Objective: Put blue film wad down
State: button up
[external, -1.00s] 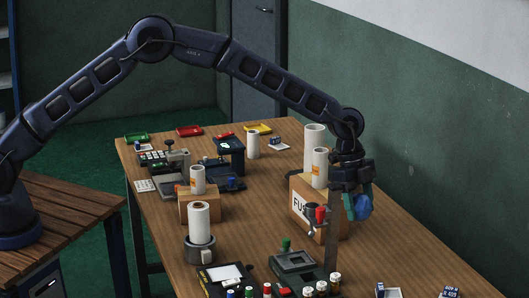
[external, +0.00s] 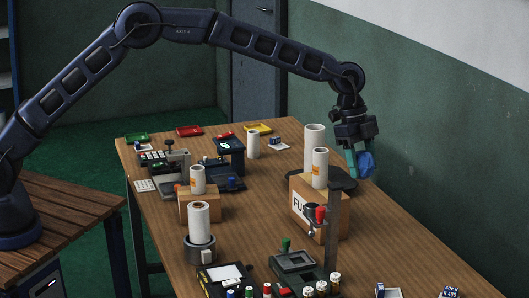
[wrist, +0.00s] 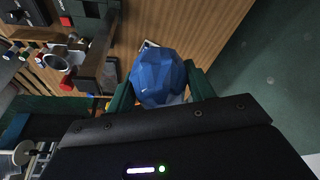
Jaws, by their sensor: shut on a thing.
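The blue film wad (external: 367,165) is a faceted blue lump. My gripper (external: 359,165) is shut on it and holds it in the air above the right side of the table, behind and right of the cardboard box. In the wrist view the wad (wrist: 158,76) sits between the two green fingers of my gripper (wrist: 160,90). The wad hides part of the table under it.
A cardboard box (external: 300,212) bears white rolls, with a dark metal post (external: 333,230) in front. Film canisters and small devices crowd the table's front. Coloured trays (external: 189,131) lie at the back. The table's right side (external: 400,235) is largely bare wood, near the green wall.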

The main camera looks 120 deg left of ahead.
jog(key=s+a+n+y, duration=0.15)
jog(key=s+a, duration=0.25)
jog(key=a, duration=0.4)
jog(key=s+a+n, duration=0.3)
jog(key=a, duration=0.4)
jog(key=s+a+n+g+y, duration=0.25)
jog(key=s+a+n, duration=1.15)
jog(key=s+a, duration=2.15)
jog(key=shift+m+t, duration=0.25)
jog(key=shift+t, duration=0.1)
notch_tip(320, 180, down, 25)
jog(key=shift+w+d+f, duration=0.15)
jog(key=shift+f, duration=0.05)
jog(key=shift+f, duration=0.1)
jog(key=o, duration=1)
jog(key=shift+c, duration=0.2)
